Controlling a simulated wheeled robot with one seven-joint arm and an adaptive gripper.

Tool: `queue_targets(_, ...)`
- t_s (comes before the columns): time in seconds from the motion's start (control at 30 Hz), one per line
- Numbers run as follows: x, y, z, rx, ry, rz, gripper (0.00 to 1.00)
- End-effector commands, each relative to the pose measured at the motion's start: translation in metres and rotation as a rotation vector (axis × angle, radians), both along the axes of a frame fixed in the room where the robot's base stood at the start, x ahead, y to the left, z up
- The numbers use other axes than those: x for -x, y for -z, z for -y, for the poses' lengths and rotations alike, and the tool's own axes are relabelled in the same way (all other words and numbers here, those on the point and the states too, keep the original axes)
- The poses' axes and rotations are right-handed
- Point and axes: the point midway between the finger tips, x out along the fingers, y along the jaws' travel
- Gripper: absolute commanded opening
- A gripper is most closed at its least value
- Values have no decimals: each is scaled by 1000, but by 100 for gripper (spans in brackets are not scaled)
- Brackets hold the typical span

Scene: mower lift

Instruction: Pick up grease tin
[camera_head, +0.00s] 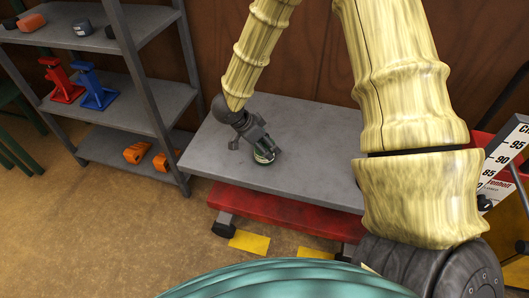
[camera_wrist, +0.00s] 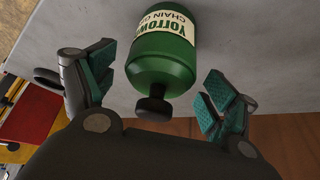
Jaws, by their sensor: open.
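The green tin (camera_head: 264,157) stands on the grey bench top, partly hidden by my gripper in the head view. My gripper (camera_head: 258,146) is over the tin from above. In the wrist view my gripper (camera_wrist: 162,80) is open, with one teal-padded finger on each side of the tin and a visible gap on both sides.
The grey bench top (camera_head: 315,135) is otherwise clear around the tin. A red base (camera_head: 285,211) is below it. A grey shelf unit (camera_head: 150,95) at left holds a red jack stand (camera_head: 63,82), a blue jack stand (camera_head: 93,88) and orange items (camera_head: 137,153).

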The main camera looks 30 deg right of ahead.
Motion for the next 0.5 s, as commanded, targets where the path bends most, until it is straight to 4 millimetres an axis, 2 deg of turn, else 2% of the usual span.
queue_targets(0.2, 3, 24, 15, 0, 1, 0, 86)
queue_targets(0.47, 3, 26, 16, 0, 1, 0, 86)
queue_targets(0.5, 3, 26, 16, 0, 1, 0, 80)
